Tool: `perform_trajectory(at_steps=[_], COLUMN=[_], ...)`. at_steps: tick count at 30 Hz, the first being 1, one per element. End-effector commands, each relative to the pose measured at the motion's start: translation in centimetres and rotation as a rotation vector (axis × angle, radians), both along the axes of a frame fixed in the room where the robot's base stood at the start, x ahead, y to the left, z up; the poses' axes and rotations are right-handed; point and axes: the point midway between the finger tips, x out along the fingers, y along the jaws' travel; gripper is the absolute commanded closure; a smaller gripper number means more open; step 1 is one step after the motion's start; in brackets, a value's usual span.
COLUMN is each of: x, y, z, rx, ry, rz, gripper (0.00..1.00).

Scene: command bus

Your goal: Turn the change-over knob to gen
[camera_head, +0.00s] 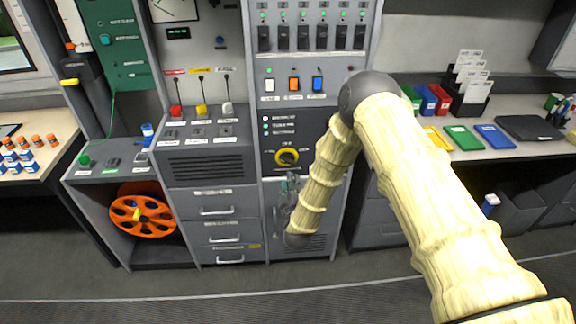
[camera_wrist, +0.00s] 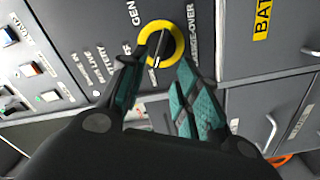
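The change-over knob (camera_head: 287,157) is a yellow ring with a dark centre on the grey panel of the middle cabinet. In the wrist view, the knob (camera_wrist: 166,34) has a dark bar across its centre, with GEN and OFF lettering beside it. I cannot tell for sure which mark the bar points to.
Above the knob are rocker switches (camera_head: 294,84) and a row of black breakers (camera_head: 320,38). Left are levers with red, yellow and white ends (camera_head: 201,110) and drawers (camera_head: 222,211). An orange reel (camera_head: 140,210) sits lower left. The floor in front (camera_head: 250,284) is clear.

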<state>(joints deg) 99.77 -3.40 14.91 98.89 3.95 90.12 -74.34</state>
Motion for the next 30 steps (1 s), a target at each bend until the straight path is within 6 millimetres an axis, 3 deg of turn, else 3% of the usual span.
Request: perform_trajectory(at_steps=[18,30], x=[8.5,10.3], y=[0.2,0.3], z=[0.0,-0.1], rx=[0.004,0.003], ry=[0.004,0.005], rz=[0.0,0.002], gripper=[0.68,0.68])
